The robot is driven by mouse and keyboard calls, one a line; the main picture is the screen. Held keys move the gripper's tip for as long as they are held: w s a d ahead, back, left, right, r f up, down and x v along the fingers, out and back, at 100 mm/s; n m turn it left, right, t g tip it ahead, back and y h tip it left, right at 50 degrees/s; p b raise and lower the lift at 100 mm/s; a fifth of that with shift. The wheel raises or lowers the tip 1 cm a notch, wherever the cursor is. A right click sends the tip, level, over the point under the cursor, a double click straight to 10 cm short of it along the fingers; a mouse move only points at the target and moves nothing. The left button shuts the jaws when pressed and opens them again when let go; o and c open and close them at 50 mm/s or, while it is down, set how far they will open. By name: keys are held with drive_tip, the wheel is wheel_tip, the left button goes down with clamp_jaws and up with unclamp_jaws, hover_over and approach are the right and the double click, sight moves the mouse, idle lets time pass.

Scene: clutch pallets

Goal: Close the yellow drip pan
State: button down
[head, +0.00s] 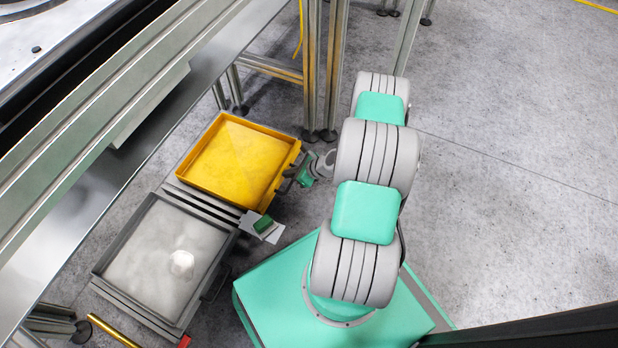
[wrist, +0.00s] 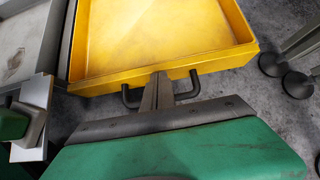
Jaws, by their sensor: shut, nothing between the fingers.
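The yellow drip pan (head: 236,158) is an open, shallow tray below the bench, pulled out toward my arm. In the wrist view the yellow drip pan (wrist: 165,40) fills the upper middle, with a dark bar handle (wrist: 186,95) on its front wall. My gripper (wrist: 158,82) is shut, with its fingertips at the middle of the handle, close to the pan's front wall. I cannot tell whether they touch the wall. In the head view my gripper (head: 300,172) is at the pan's right side, partly hidden by my arm.
A grey pan (head: 150,245) with a white lump in it lies beside the yellow one. A green block on a light plate (head: 264,226) sits near the pans' shared corner. Metal bench legs (head: 312,80) stand behind. The floor at right is clear.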

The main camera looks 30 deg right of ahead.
sight(280, 170)
drive_tip(key=w+a, duration=0.1)
drive_tip(key=w, duration=0.2)
drive_tip(key=shift+a, duration=0.35)
drive_tip(key=shift+w+r, duration=0.1)
drive_tip(key=shift+w, duration=0.2)
drive_tip(key=shift+w+a, duration=0.1)
drive_tip(key=shift+a, duration=0.05)
